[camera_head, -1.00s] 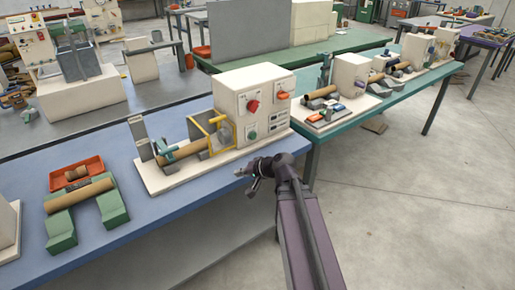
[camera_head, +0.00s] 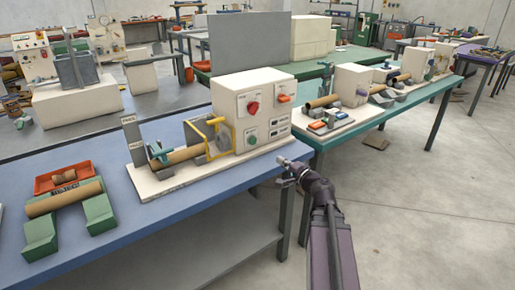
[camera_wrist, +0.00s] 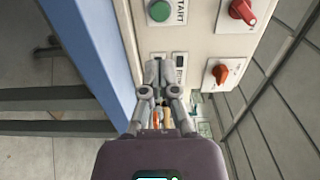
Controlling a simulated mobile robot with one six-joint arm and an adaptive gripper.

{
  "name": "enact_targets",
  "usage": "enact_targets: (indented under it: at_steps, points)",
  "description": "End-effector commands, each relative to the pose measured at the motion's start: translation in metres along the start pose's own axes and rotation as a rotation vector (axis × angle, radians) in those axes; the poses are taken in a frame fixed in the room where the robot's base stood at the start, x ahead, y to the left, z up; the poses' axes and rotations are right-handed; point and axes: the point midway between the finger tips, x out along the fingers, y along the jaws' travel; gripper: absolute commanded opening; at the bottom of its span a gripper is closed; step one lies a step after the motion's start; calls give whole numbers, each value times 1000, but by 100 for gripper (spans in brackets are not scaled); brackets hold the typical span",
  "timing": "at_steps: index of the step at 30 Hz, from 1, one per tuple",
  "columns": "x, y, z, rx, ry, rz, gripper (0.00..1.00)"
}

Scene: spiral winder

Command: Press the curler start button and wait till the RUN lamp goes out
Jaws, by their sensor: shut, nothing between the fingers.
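The winding machine (camera_head: 228,110) stands on the blue table, a cream box with a brown tube on a spindle at its left. Its panel carries a round green START button (camera_head: 252,139), also at the top of the wrist view (camera_wrist: 159,11). My gripper (camera_head: 284,162) is in front of the panel's lower right, apart from the button. In the wrist view its shut, empty fingertips (camera_wrist: 160,68) point toward the panel, below the button in that picture. Small dark panel windows (camera_head: 278,123) sit right of the button. I cannot tell which is the RUN lamp or whether it is lit.
A red knob (camera_head: 253,107) and an orange switch (camera_head: 284,98) are higher on the panel. A yellow guard frame (camera_head: 212,122) stands left of the box. A green stand with a brown tube (camera_head: 63,198) lies farther left. Open floor is at right.

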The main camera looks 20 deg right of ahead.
Motion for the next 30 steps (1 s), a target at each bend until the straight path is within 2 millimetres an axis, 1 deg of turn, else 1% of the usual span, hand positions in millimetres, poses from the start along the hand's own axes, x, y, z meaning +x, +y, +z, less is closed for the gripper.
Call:
enact_targets:
  at_steps: [11,17,23,30]
  points:
    - [1,0,0,0,-1,0,0]
    - [10,0,0,0,-2,1,0]
    - [28,0,0,-1,-3,1,0]
    - [66,0,-1,-1,-4,1,0]
